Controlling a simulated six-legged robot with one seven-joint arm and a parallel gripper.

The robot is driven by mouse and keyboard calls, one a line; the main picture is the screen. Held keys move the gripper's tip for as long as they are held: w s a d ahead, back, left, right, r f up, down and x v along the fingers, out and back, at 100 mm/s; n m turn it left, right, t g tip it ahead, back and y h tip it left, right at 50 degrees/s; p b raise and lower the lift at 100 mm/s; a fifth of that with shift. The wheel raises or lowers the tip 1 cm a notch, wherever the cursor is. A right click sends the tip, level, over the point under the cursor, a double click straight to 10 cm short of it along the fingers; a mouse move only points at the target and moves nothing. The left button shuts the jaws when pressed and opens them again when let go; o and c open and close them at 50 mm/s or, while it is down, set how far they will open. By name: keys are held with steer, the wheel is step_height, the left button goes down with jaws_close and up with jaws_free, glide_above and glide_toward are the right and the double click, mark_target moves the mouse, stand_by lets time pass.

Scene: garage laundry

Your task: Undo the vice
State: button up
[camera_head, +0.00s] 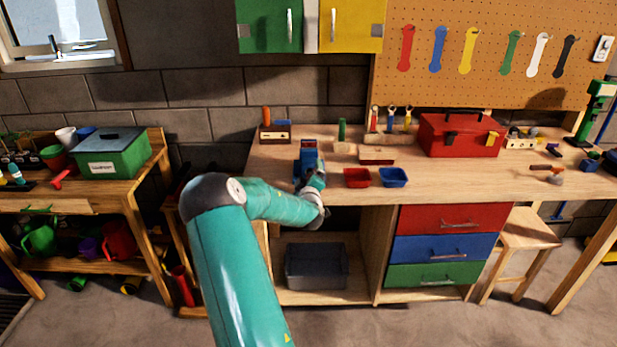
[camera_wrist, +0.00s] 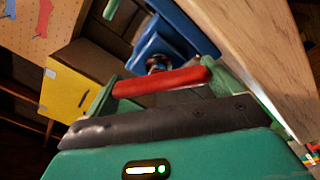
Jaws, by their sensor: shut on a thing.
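The blue vice (camera_head: 309,153) is mounted at the front edge of the wooden workbench. In the wrist view the blue vice body (camera_wrist: 168,42) shows behind its red handle bar (camera_wrist: 160,82). My gripper (camera_wrist: 158,88) is shut on the red handle, with one green finger near each end of the bar. The bar looks slightly tilted in that view. In the head view my gripper (camera_head: 314,184) is at the front of the vice, and my wrist hides the handle. I cannot tell how far apart the vice jaws are.
A red tray (camera_head: 357,178) and a blue tray (camera_head: 393,177) sit just right of the vice. A red toolbox (camera_head: 460,135) stands farther right on the workbench (camera_head: 450,183). A grey bin (camera_head: 316,268) is on the shelf below. A wooden stool (camera_head: 528,230) stands right of the drawers.

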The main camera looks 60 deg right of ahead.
steer(key=shift+r, duration=0.15)
stand_by(0.3)
steer(key=o, duration=0.7)
steer(key=shift+w, duration=0.1)
steer(key=v, duration=1.4)
steer(key=shift+d, duration=0.1)
